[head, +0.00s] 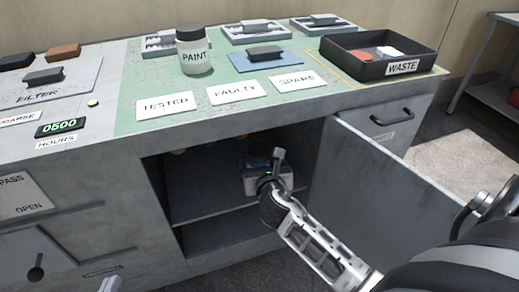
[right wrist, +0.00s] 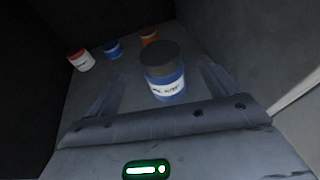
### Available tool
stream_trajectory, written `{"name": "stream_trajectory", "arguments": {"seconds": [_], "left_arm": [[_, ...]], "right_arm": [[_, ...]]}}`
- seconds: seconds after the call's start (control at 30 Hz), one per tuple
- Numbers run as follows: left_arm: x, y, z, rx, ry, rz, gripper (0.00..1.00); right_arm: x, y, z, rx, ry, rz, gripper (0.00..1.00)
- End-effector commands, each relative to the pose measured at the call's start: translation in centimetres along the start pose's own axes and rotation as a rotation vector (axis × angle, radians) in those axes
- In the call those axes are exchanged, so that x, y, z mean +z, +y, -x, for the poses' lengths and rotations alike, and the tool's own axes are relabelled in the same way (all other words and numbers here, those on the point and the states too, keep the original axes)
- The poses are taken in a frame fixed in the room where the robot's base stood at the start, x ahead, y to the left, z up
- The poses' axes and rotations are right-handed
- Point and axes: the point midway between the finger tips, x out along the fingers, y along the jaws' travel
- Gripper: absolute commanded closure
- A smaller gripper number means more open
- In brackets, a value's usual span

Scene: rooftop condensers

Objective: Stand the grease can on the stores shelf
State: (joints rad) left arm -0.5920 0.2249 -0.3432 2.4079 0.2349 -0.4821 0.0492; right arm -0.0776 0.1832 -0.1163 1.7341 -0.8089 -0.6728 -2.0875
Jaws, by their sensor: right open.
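A blue can with a dark lid and a white label (right wrist: 163,82) stands upright on the shelf inside the open cupboard. Its label is too blurred to read, so I cannot tell if it is the grease can. My right gripper (head: 266,172) reaches into the cupboard and hides most of the can in the head view. In the right wrist view its open fingers (right wrist: 158,92) lie on either side of the can, with gaps showing. A grey tip at the bottom left edge seems to be my left gripper (head: 108,285); its jaws are not clear.
Behind the can stand a red and white can (right wrist: 80,60), a smaller blue can (right wrist: 112,49) and an orange can (right wrist: 149,36). The cupboard door (head: 385,205) stands open at the right. On the bench top are a paint jar (head: 194,52) and a black waste tray (head: 345,67).

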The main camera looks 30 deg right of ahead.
Motion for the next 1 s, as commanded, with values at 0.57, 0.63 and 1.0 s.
{"name": "stream_trajectory", "arguments": {"seconds": [0.57, 0.63, 1.0], "left_arm": [[0.3, -0.4, 0.3, -0.032, -0.040, -0.060, 1.00], [0.3, -0.4, 0.3, -0.032, -0.040, -0.060, 1.00], [-0.2, -0.5, 0.5, -0.043, -0.061, -0.060, 1.00]], "right_arm": [[0.0, 0.0, 4.4, -0.001, 0.000, -0.001, 0.14], [0.0, 0.0, 4.4, -0.001, 0.000, -0.001, 0.14], [1.2, 0.0, 4.8, -0.001, -0.001, -0.001, 0.14]]}}
